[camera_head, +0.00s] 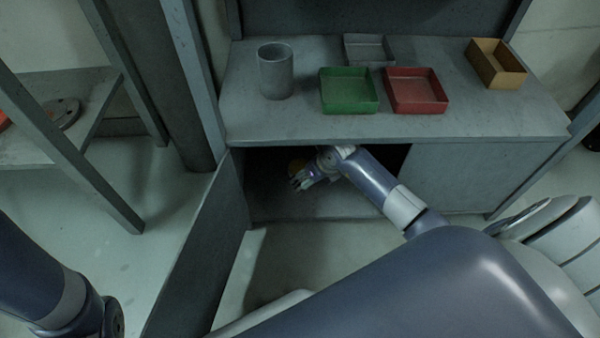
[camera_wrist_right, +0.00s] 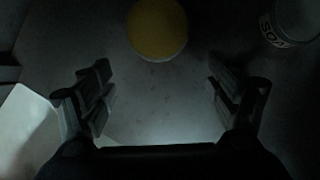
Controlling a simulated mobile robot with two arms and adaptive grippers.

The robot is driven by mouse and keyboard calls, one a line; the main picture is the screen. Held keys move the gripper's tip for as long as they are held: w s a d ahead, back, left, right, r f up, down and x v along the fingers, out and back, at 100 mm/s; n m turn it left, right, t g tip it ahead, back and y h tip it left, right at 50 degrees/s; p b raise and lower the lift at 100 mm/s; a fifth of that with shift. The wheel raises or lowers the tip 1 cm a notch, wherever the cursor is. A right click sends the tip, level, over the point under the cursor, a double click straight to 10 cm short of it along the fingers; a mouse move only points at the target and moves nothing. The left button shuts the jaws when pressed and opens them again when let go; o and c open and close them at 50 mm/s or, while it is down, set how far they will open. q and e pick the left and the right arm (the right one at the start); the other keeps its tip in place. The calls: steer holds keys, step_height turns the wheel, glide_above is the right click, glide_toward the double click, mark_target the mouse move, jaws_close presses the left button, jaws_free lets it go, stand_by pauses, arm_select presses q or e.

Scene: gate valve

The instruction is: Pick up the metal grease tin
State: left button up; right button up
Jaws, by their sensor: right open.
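A round yellow-topped thing (camera_wrist_right: 158,28), perhaps the grease tin, stands in the dim cabinet, at the top middle of the right wrist view. A pale metal can (camera_wrist_right: 293,20) with a partly readable dark label is at the top right of the wrist view. I cannot tell for certain which is the grease tin. My right gripper (camera_head: 302,180) reaches into the cabinet. In the wrist view its fingers (camera_wrist_right: 158,85) are spread wide and empty, short of the yellow-topped thing. My left gripper is out of view.
The cabinet door (camera_head: 205,255) stands open at the left. The worktop (camera_head: 300,125) above the opening holds a grey cup (camera_head: 275,72), a green tray (camera_head: 348,104), a red tray (camera_head: 416,106), a grey tray (camera_head: 368,62) and a tan box (camera_head: 497,78). The cabinet floor between my fingers is clear.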

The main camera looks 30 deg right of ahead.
mark_target(300, 167)
steer(key=w+b, duration=0.2)
steer(key=w, duration=0.1)
steer(key=w+b, duration=0.1)
steer(key=shift+w+a+f, duration=0.2)
steer(key=shift+w+a, duration=0.1)
steer(key=shift+a, duration=0.05)
steer(key=shift+w+f+b, duration=0.35)
steer(key=shift+b, duration=0.6)
steer(key=c, duration=1.3)
